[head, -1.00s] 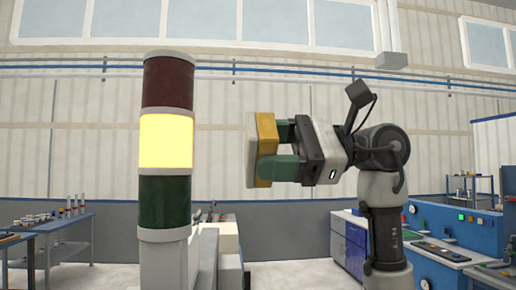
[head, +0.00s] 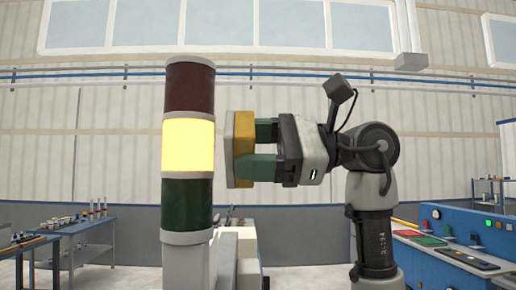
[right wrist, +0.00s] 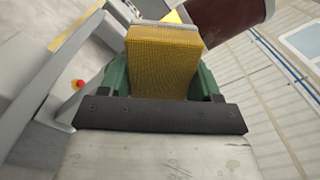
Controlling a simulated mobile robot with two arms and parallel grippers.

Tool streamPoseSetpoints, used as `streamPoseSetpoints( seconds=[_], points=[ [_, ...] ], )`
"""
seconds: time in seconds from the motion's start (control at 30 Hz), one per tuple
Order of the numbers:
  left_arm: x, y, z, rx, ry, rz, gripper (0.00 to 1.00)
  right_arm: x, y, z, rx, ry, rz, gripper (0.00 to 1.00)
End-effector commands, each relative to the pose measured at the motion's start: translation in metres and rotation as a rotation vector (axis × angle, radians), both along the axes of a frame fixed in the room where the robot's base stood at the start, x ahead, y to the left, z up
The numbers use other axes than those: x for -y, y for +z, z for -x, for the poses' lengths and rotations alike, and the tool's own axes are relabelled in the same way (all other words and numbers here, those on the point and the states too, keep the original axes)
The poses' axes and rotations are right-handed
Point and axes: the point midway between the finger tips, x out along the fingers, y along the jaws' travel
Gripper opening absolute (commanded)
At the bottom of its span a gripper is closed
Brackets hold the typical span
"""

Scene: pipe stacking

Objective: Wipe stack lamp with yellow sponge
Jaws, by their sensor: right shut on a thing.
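The stack lamp (head: 188,146) stands upright left of centre in the head view, with a dark red section on top, a lit yellow one in the middle and a dark green one below. My right gripper (head: 252,150) is shut on the yellow sponge (head: 243,140), whose pale face points left at the lamp. A narrow gap shows between sponge and lamp, level with the yellow section. In the right wrist view the sponge (right wrist: 163,68) sits between the green fingers, and the lamp's red section (right wrist: 228,10) shows beyond it. My left gripper is in no view.
A blue table (head: 68,232) with small parts stands at the far left. A blue control bench (head: 450,235) with buttons and trays stands at the right. A red button (right wrist: 78,84) shows on grey equipment in the right wrist view. Air around the lamp's left side is free.

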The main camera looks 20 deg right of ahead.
Motion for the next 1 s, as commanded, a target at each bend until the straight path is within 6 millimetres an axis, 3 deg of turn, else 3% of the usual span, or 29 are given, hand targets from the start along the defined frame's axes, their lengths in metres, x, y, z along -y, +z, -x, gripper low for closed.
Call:
streamPoseSetpoints(
  seconds=[1.0],
  points=[
    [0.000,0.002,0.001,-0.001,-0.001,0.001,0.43,-0.011,0.000,-0.003,0.000,0.001,-0.001,0.44]
  ],
)
